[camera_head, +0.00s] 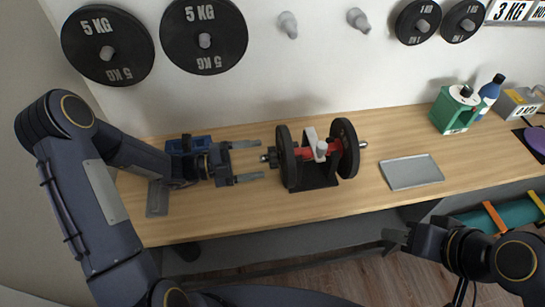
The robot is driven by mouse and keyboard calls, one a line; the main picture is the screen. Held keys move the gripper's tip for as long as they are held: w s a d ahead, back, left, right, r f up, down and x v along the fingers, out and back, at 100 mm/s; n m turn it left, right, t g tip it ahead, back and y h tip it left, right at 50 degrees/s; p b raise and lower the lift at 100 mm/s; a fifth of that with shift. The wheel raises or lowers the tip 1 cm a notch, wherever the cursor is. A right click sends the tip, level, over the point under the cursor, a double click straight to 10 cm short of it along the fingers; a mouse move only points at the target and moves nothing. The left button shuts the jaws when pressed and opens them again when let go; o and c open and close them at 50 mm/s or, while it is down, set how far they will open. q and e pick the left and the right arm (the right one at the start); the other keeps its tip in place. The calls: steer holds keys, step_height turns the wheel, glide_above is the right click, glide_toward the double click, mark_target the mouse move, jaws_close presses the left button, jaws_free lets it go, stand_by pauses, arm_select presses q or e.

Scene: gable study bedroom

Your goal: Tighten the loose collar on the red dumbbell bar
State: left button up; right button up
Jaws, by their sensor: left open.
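The dumbbell has a red bar (332,147) with a black plate on each side, the left plate (288,158) and the right plate (345,148). It sits in a dark stand (318,180) with a pale upright part at its middle. A dark collar (273,157) is on the bar's left end, outside the left plate. I cannot tell how tight it is. My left gripper (261,160) is open and empty, with its fingers pointing right, one on each side of the bar's left end. My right gripper (389,241) is low at the front, below the table edge; its jaw opening is unclear.
A grey tray (412,172) lies right of the dumbbell. A blue box (188,144) is partly behind my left arm. Weight plates (204,37) hang on the wall.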

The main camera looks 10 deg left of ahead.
mark_target(265, 158)
arm_select(q)
steer(key=shift+n, duration=0.4)
steer(key=shift+p+x, duration=0.6)
steer(key=shift+x, duration=1.1)
steer(key=shift+c, duration=0.4)
